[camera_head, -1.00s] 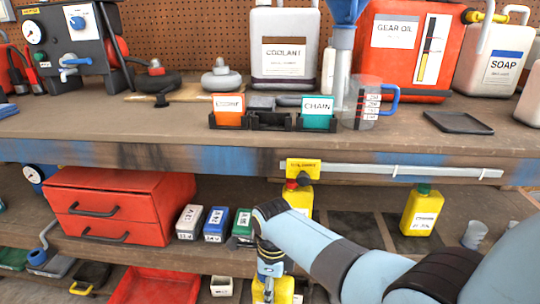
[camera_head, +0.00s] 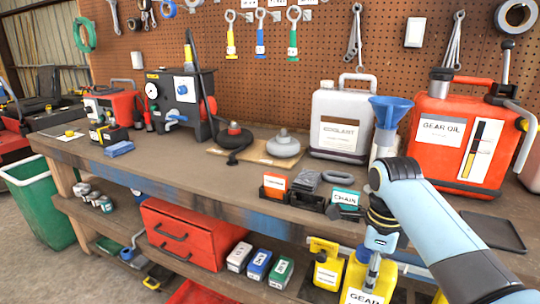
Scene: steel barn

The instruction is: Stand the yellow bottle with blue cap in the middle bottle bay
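My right gripper (camera_head: 373,272) points down and is shut on the upper part of a yellow bottle (camera_head: 362,296) with a white label reading "GEAR". Its cap is mostly hidden by the gripper, so its colour is not clear. The bottle is upright, at the bottom edge of the picture, and its base is out of view. The bottle bays are hidden or below the picture. My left gripper is not in view.
The workbench front edge (camera_head: 230,208) overhangs the lower shelf. On the bench stand a chain tray (camera_head: 345,197), coolant jug (camera_head: 341,125), blue funnel (camera_head: 390,108) and red gear oil can (camera_head: 452,140). A red drawer box (camera_head: 185,235) and small boxes (camera_head: 259,263) stand below.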

